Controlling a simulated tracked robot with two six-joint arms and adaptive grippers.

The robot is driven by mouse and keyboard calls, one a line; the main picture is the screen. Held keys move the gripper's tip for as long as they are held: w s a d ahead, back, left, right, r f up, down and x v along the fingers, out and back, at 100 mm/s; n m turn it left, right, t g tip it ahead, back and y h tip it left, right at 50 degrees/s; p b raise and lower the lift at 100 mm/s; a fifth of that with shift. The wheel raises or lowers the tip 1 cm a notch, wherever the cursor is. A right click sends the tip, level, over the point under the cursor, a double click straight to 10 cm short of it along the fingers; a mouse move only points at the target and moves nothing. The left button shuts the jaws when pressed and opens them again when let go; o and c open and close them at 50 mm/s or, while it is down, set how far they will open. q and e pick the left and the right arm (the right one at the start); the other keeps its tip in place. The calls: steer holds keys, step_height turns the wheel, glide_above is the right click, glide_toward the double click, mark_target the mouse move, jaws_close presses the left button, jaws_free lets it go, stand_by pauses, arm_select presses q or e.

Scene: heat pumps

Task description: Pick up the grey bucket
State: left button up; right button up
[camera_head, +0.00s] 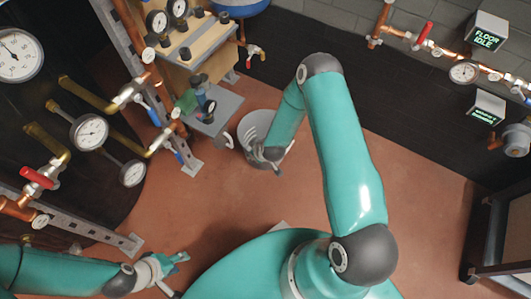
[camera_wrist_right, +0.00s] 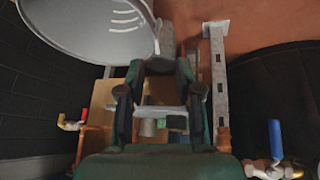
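The grey bucket (camera_head: 257,122) stands on the reddish floor near the dark wall in the head view, partly hidden behind my right arm. It also fills the upper left of the right wrist view (camera_wrist_right: 90,28), with pale marks on its inside. My right gripper (camera_head: 267,162) is at the bucket's near side in the head view. In the right wrist view its two fingers (camera_wrist_right: 160,72) stand apart, with the bucket's rim close to the left fingertip; I cannot tell if they touch. My left gripper (camera_head: 178,271) is open and empty at the lower left, far from the bucket.
A wooden-backed panel with valves and gauges (camera_head: 190,45) and a grey metal base (camera_head: 215,112) stand left of the bucket. Pipes and gauges (camera_head: 90,130) crowd the left. A dark rack (camera_head: 492,235) is at right. Floor between is mostly clear.

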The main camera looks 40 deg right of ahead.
mark_target(247, 151)
steer(key=b+x, duration=0.1)
steer(key=x, duration=0.3)
steer(key=d+b+x, duration=0.1)
steer(key=b+x, duration=0.1)
steer(key=x, duration=0.3)
steer(key=b+x, duration=0.1)
steer(key=x, duration=0.3)
steer(key=shift+w+d+f, duration=0.15)
steer(key=shift+d+f, duration=0.05)
steer(key=shift+f, duration=0.05)
steer(key=b+x, duration=0.2)
steer(key=x, duration=0.3)
steer(key=shift+b, duration=0.4)
arm_select(q)
step_height(247, 151, down, 8)
steer(key=shift+r, duration=0.15)
arm_select(e)
steer(key=shift+d, duration=0.1)
steer(key=shift+r, duration=0.1)
jaws_close()
steer(key=shift+w, duration=0.1)
